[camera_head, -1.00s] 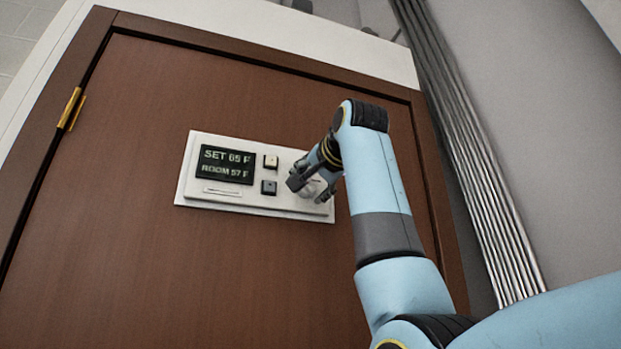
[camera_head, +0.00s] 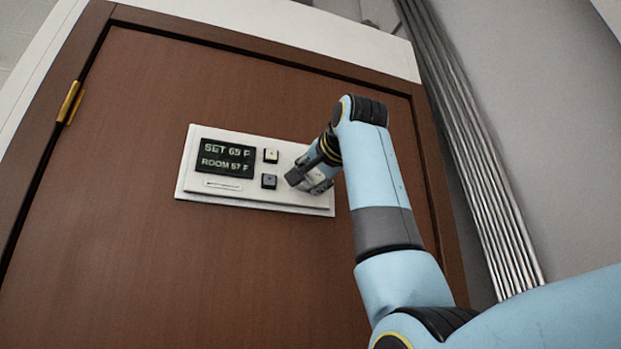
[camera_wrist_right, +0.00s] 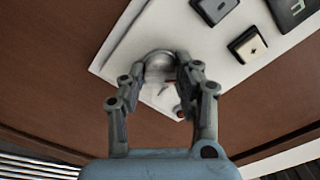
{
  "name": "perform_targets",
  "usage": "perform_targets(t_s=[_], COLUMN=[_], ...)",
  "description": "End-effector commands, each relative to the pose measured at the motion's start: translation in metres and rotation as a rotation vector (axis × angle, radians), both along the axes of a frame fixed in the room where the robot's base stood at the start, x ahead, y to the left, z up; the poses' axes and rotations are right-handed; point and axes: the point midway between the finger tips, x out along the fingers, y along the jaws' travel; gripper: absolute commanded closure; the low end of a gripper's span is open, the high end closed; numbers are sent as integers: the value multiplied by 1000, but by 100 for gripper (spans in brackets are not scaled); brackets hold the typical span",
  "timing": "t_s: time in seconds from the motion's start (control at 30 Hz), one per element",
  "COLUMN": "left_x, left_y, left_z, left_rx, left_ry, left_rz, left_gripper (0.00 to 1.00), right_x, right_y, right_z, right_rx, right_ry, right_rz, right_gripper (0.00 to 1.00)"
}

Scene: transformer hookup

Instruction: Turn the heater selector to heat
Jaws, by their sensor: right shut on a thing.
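The white thermostat panel (camera_head: 245,200) is mounted on a brown door. Its dark display (camera_head: 225,158) reads SET 65 F and ROOM 57 F. The heater selector is a pale round knob (camera_wrist_right: 158,62) at the panel's right end. My right gripper (camera_head: 306,180) is at this knob, and its fingers (camera_wrist_right: 160,82) are shut on the knob's sides in the right wrist view. The fingers hide much of the knob in the head view. Small red marks show beside it in the wrist view, but I cannot read its setting. My left gripper is not in view.
A light button (camera_head: 271,156) and a dark button (camera_head: 269,181) sit left of my right gripper. The brown door (camera_head: 200,270) has a dark frame and a brass hinge (camera_head: 70,102) at left. Metal pipes (camera_head: 480,170) run down the wall at right.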

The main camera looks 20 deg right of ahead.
Motion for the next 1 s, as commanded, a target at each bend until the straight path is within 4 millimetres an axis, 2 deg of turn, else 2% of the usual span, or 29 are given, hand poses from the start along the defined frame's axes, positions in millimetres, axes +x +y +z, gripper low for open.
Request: perform_targets(t_s=[0.27,0.7,1.0], left_x=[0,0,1], left_y=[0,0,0], left_z=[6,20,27], left_rx=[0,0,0], left_ry=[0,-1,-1], left_rz=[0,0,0], left_gripper=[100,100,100], right_x=[0,0,0], right_y=[0,0,0], right_z=[1,1,0], right_rx=[142,508,684], right_ry=[5,17,23], right_rz=[0,0,0], right_gripper=[100,100,100])
